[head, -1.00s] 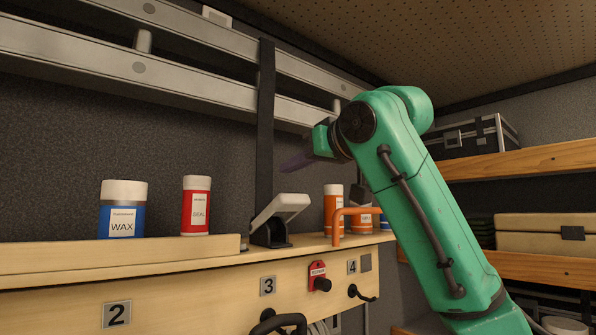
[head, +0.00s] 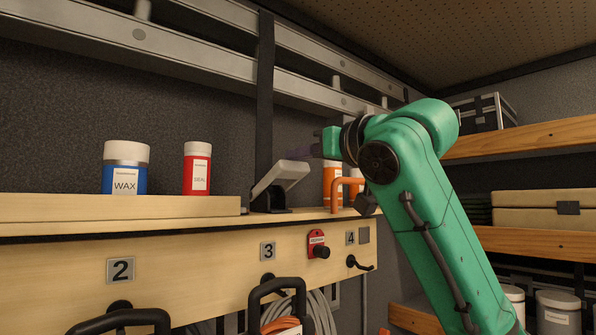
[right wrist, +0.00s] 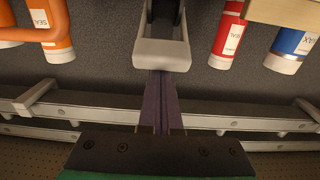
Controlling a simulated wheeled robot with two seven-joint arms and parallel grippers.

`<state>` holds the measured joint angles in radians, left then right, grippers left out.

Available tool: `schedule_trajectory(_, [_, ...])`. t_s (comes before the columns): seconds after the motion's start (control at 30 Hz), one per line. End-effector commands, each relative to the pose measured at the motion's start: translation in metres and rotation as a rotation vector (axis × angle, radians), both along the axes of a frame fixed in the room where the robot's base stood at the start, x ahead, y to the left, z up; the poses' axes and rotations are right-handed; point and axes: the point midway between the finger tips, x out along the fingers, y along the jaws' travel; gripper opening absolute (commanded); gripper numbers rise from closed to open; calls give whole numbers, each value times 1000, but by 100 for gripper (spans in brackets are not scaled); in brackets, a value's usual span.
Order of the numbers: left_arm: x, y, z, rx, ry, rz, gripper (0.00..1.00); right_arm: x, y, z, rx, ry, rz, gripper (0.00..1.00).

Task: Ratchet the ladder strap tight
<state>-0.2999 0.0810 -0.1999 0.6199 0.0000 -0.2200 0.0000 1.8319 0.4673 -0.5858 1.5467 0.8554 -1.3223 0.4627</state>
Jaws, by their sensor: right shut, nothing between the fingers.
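The ladder strap (head: 265,95) is a dark vertical band across the metal ladder (head: 190,62) at the back wall. It runs down to a ratchet with a black base (head: 270,202) and a pale grey handle (head: 284,176), tilted up to the right. My right gripper (head: 303,153) is shut and empty, just above the handle's raised end in the head view. In the right wrist view, its purple fingers (right wrist: 161,95) point at the end of the handle (right wrist: 162,55). I cannot tell whether they touch. My left gripper is not in view.
On the shelf stand a blue wax can (head: 125,180), a red seal can (head: 197,175) and an orange can (head: 332,185). An orange bent bar (head: 336,196) stands close right of the ratchet. Below are a red tag (head: 316,240), hooks and hanging cords (head: 318,315).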

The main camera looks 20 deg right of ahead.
Motion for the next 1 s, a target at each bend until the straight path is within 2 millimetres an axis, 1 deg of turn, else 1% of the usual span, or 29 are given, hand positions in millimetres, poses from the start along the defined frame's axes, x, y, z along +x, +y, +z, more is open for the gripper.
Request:
schedule_trajectory(0.03, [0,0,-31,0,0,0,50,-2,0,-23,17,-42,2,0])
schedule_trajectory(0.1, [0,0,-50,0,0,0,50,-6,-1,-30,40,-104,3,0])
schedule_trajectory(0.17, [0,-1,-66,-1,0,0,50,-9,-3,-37,60,-151,2,0])
schedule_trajectory(0.2, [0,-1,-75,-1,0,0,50,-12,-4,-44,65,-165,3,0])
schedule_trajectory(0.27, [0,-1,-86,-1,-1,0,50,-14,-4,-52,73,-185,4,0])
schedule_trajectory(0.33, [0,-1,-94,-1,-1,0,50,-15,-6,-55,89,-223,2,0])
schedule_trajectory(0.47, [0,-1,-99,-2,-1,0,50,-17,-6,-54,103,-262,1,0])
schedule_trajectory(0.83, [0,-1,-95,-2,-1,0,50,-16,-6,-51,104,-263,1,0])
schedule_trajectory(0.93, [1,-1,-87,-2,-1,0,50,-13,-6,-43,104,-263,1,0])
schedule_trajectory(1.0, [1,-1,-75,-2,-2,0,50,-10,-6,-33,105,-264,1,0])
